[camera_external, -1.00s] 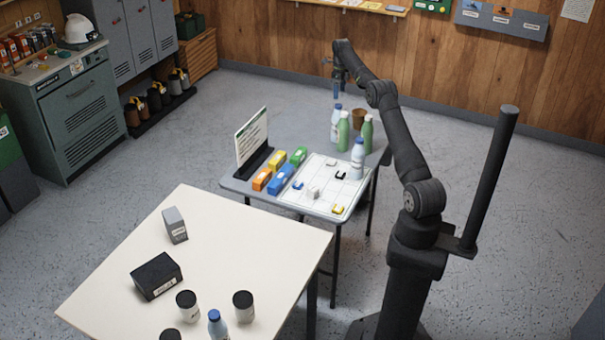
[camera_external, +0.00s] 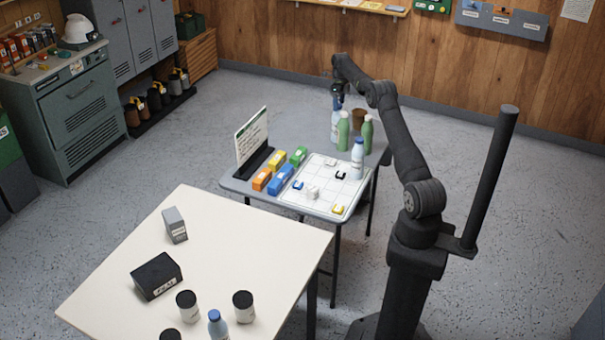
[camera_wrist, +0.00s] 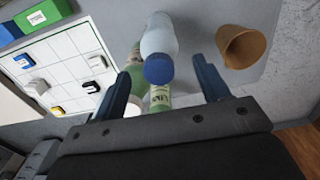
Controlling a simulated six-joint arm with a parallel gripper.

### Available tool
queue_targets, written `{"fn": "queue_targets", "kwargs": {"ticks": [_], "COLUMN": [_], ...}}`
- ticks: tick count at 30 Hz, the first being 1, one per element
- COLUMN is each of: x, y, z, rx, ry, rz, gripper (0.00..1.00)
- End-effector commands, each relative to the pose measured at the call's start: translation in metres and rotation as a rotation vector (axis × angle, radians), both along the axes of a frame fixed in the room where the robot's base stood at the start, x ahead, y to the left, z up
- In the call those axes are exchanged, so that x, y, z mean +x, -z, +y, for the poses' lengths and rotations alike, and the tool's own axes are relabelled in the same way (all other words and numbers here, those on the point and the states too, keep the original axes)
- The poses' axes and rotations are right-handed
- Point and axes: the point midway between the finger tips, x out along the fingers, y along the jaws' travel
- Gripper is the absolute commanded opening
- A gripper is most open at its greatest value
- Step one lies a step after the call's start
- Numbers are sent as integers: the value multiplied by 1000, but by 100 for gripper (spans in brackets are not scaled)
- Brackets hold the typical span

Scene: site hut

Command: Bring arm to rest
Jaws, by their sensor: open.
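My gripper (camera_external: 337,101) is at the far end of the grey folding table (camera_external: 232,184), over a white bottle with a blue cap (camera_external: 336,126). In the wrist view, my gripper (camera_wrist: 163,86) has its two dark blue fingers wide apart. The blue-capped bottle (camera_wrist: 160,40) shows between and beyond the fingers, its cap towards the camera. I cannot tell whether a finger touches it. Green bottles (camera_external: 344,131) stand close beside it, partly hidden by the fingers and bottle in the wrist view.
A brown cup (camera_external: 358,118) stands behind the bottles. A second blue-capped bottle (camera_external: 357,158) stands at the edge of a white grid board (camera_external: 318,205) with small blocks. Coloured boxes (camera_external: 281,180) and an upright sign (camera_external: 252,140) are left. A cream table (camera_external: 230,245) is in front.

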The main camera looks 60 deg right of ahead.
Motion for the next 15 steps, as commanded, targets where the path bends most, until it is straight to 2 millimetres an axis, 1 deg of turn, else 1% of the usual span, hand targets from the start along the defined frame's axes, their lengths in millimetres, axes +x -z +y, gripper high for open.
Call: {"fn": "queue_targets", "kwargs": {"ticks": [9, 13, 15], "x": [0, 0, 0], "y": [1, 12, 22], "z": [0, 0, 0], "rx": [0, 0, 1], "ry": [0, 0, 0], "rz": [0, 0, 1], "gripper": [68, 68, 68]}}
